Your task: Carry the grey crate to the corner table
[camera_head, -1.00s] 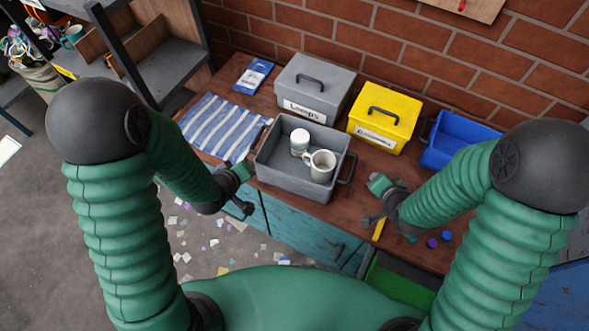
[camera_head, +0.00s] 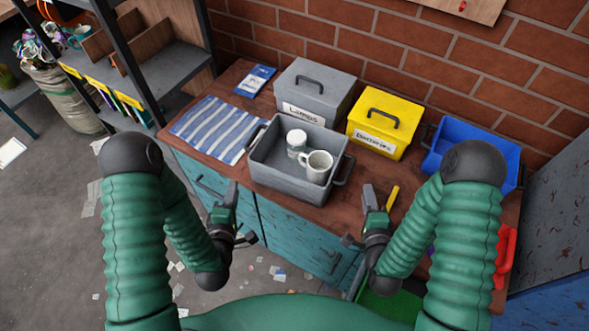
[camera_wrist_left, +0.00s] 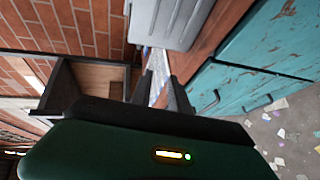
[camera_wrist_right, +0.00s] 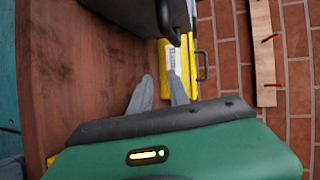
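The grey crate (camera_head: 277,182) stands open on the wooden counter, with a dark handle at each end. A white jar (camera_head: 296,141) and a white mug (camera_head: 316,166) are inside it. My left gripper (camera_head: 242,212) is open and empty, in front of the counter, below and left of the crate. Its fingers show apart in the left wrist view (camera_wrist_left: 165,90). My right gripper (camera_head: 360,215) is open and empty at the counter's front edge, right of the crate; its fingers also show apart in the right wrist view (camera_wrist_right: 160,92). I cannot identify the corner table.
A lidded grey box (camera_head: 318,80), a yellow box (camera_head: 385,120) and a blue bin (camera_head: 470,145) stand behind and right of the crate. A striped cloth (camera_head: 208,128) lies left. Shelves (camera_head: 165,70) stand at far left. Litter dots the floor.

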